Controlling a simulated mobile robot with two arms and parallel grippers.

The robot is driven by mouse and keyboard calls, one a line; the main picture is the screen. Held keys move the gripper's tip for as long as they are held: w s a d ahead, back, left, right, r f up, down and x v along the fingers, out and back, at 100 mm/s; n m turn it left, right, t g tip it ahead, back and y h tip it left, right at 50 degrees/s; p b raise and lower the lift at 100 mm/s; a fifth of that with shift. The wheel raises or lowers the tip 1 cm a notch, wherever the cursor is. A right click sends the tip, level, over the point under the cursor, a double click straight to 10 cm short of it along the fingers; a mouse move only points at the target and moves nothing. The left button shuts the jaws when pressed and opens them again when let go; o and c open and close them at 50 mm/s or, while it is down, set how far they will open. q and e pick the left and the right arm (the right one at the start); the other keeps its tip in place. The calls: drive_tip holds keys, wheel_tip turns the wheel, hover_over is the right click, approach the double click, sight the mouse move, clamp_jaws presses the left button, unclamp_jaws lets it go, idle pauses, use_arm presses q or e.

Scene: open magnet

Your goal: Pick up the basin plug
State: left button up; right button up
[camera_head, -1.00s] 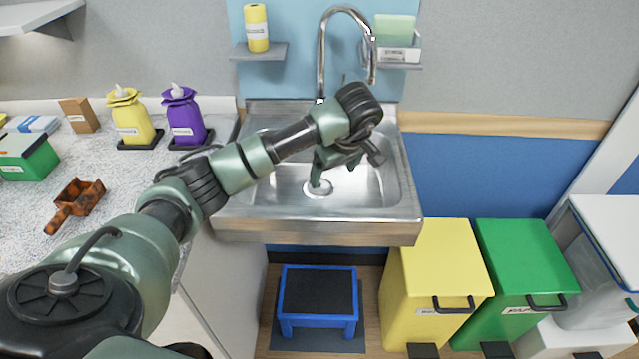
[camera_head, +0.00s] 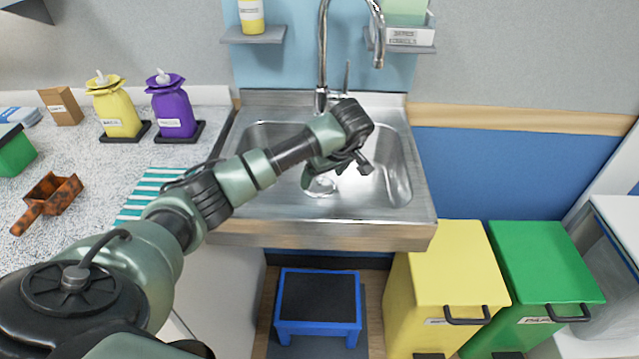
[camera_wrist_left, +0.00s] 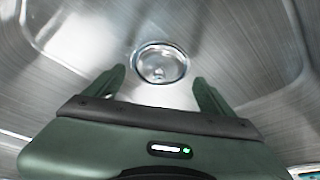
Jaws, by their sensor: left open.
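The basin plug (camera_wrist_left: 160,63) is a round, shiny metal disc at the drain in the bottom of the steel sink (camera_head: 398,165). In the head view the plug (camera_head: 321,186) shows partly, just below my left gripper (camera_head: 312,182), which hides some of it. In the left wrist view the plug lies just beyond and between the two green fingers of my left gripper (camera_wrist_left: 160,85). The fingers are apart and nothing is between them. I cannot tell the exact height of the fingertips above the plug. My right gripper is not in view.
The sink has raised steel walls and a curved faucet (camera_head: 323,50) at its back. Yellow (camera_head: 122,112) and purple (camera_head: 173,108) dispensers and a rusty scoop (camera_head: 48,200) stand on the left counter. A blue stool (camera_head: 318,304) and yellow (camera_head: 455,270) and green (camera_head: 545,270) bins are below.

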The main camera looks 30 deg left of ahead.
sight(319, 183)
use_arm(q)
drive_tip(key=x, duration=0.2)
drive_tip(key=shift+a+f, duration=0.1)
drive_tip(key=shift+f, duration=0.15)
drive_tip(key=c, duration=1.4)
drive_tip(key=shift+o, duration=0.2)
drive_tip(key=shift+w+r, duration=0.1)
